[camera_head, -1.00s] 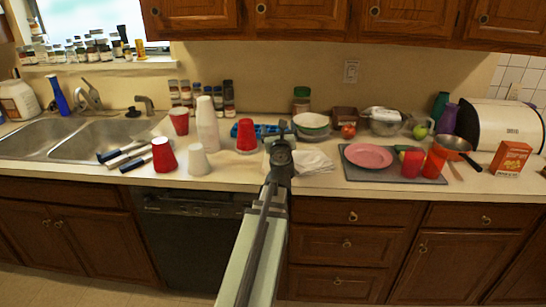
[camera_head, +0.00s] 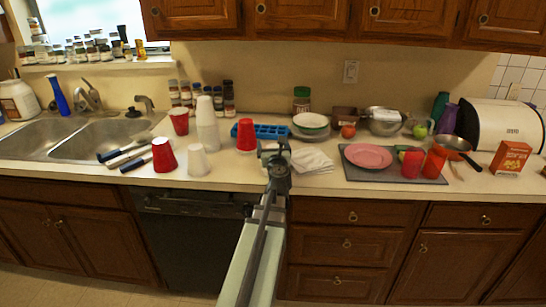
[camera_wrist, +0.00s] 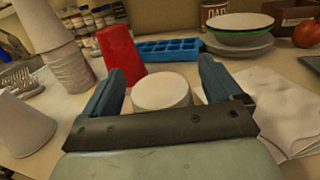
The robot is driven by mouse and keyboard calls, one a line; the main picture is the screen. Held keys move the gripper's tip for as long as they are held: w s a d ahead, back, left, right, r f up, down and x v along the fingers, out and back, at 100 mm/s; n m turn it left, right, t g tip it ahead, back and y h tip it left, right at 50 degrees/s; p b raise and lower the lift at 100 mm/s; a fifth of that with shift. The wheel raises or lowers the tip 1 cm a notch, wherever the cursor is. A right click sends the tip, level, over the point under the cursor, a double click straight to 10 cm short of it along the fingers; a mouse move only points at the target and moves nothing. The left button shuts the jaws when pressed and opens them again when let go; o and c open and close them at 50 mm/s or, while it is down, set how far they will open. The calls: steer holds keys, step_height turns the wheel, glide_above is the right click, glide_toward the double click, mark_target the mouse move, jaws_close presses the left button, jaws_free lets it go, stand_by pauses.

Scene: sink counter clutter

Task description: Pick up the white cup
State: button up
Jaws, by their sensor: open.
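A round white cup (camera_wrist: 160,92), apparently upside down, stands between the two fingers of my gripper (camera_wrist: 165,88) in the wrist view. The fingers are apart on either side of its top, and I cannot tell whether they touch it. In the head view my gripper (camera_head: 274,150) is over the counter's front middle and mostly hides this cup. Another white cup (camera_head: 197,161) stands upside down to the left; it also shows at the left of the wrist view (camera_wrist: 22,125). Behind it is a tall stack of white cups (camera_head: 207,128).
A red cup (camera_wrist: 120,56) stands just left beyond my gripper, with a blue ice tray (camera_wrist: 170,48) behind. White napkins (camera_wrist: 265,98) lie close on the right. Bowls on plates (camera_head: 310,124) are farther back. A grey mat with a pink plate (camera_head: 368,156) is farther right.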

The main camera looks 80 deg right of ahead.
steer(key=shift+w+d, duration=0.1)
steer(key=shift+d, duration=0.25)
steer(key=c, duration=1.1)
